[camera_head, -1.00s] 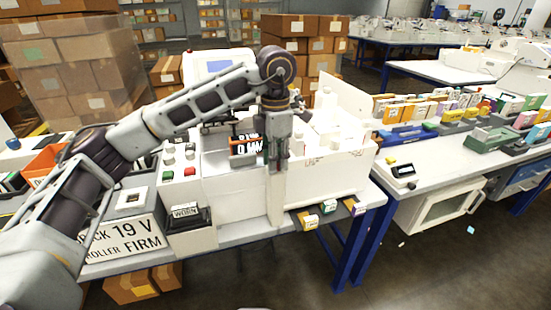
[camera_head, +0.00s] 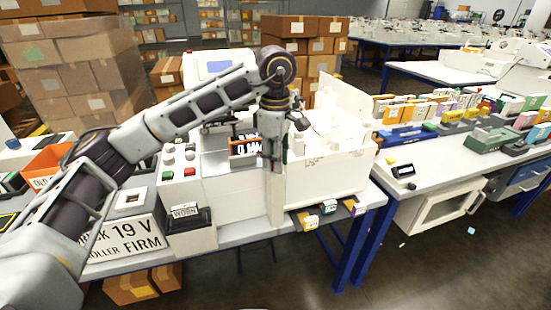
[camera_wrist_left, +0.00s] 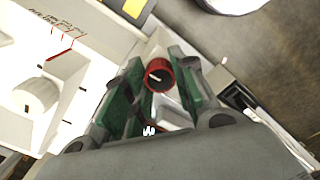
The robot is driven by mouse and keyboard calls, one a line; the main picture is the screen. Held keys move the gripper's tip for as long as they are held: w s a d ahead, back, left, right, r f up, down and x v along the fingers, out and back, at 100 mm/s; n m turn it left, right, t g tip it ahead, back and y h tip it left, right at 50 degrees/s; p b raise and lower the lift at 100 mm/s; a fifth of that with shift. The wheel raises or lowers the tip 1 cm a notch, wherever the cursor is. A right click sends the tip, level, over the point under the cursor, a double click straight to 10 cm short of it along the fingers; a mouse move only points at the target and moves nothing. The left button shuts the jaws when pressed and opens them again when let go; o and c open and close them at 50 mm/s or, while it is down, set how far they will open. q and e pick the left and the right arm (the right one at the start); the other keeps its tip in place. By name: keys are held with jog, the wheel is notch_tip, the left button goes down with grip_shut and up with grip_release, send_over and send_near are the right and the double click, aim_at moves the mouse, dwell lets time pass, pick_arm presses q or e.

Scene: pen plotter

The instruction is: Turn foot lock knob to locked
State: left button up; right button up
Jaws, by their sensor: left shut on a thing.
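In the head view my left gripper (camera_head: 276,164) points down at the front of the white plotter machine (camera_head: 235,190); the knob is hidden there behind the fingers. My right gripper is in neither view.
A white dial (camera_wrist_left: 36,95) and a scale with red marks lie left of the fingers in the wrist view. Red and green buttons (camera_head: 178,160) sit on the machine's left side. A black WORN bin (camera_head: 186,216) stands at its front left. Small boxes (camera_head: 328,207) stick out below.

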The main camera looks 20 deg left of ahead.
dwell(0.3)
pick_arm(q)
jog(key=o, duration=1)
jog(key=shift+a, duration=0.1)
jog(key=shift+o, duration=0.2)
notch_tip(320, 180, up, 12)
dwell(0.9)
jog(key=shift+f, duration=0.1)
dwell(0.4)
